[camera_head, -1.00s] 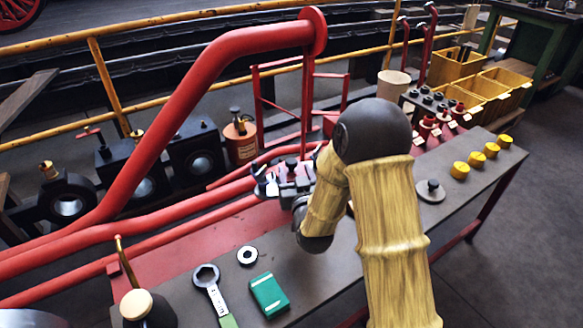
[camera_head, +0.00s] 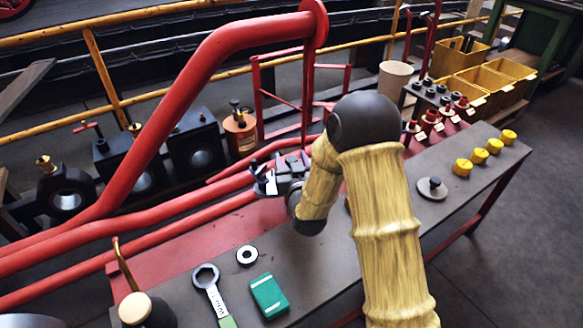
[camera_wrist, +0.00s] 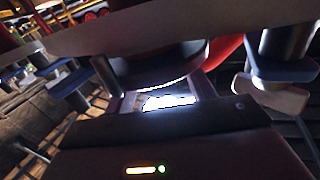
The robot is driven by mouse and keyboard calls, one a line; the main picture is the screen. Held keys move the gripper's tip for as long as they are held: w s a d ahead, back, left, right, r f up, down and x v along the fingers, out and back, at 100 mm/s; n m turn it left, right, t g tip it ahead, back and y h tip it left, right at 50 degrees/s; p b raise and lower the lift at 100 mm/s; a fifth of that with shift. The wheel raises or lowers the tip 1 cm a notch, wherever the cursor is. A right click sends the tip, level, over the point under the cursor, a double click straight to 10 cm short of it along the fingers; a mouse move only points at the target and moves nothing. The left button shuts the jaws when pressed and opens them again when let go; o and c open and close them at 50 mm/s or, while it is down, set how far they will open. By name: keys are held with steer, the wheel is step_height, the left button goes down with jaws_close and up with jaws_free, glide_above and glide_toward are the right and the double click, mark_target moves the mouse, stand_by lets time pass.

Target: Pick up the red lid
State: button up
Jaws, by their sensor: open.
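I cannot clearly make out a red lid in either view. My gripper (camera_head: 264,183) is open above the red stretch at the bench's back edge, beside the thick red pipe (camera_head: 165,110). In the wrist view my gripper (camera_wrist: 168,78) has its fingers apart at left and right. A dark round body with a broad brownish rim (camera_wrist: 180,33) spans the top of that view, close in front of the palm. I cannot tell whether it is the lid or whether the fingers touch it. My arm hides part of the bench in the head view.
The grey bench (camera_head: 330,262) holds a ring (camera_head: 247,256), a wrench (camera_head: 211,290), a green box (camera_head: 269,295), a knobbed disc (camera_head: 432,189) and several yellow caps (camera_head: 479,156). Red-topped pieces (camera_head: 431,116) stand in a rack. Red pipes run close to my gripper.

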mark_target(291, 158)
jaws_close()
steer(key=shift+r, duration=0.1)
step_height(291, 158, up, 10)
steer(key=p, duration=0.3)
stand_by(0.3)
stand_by(0.4)
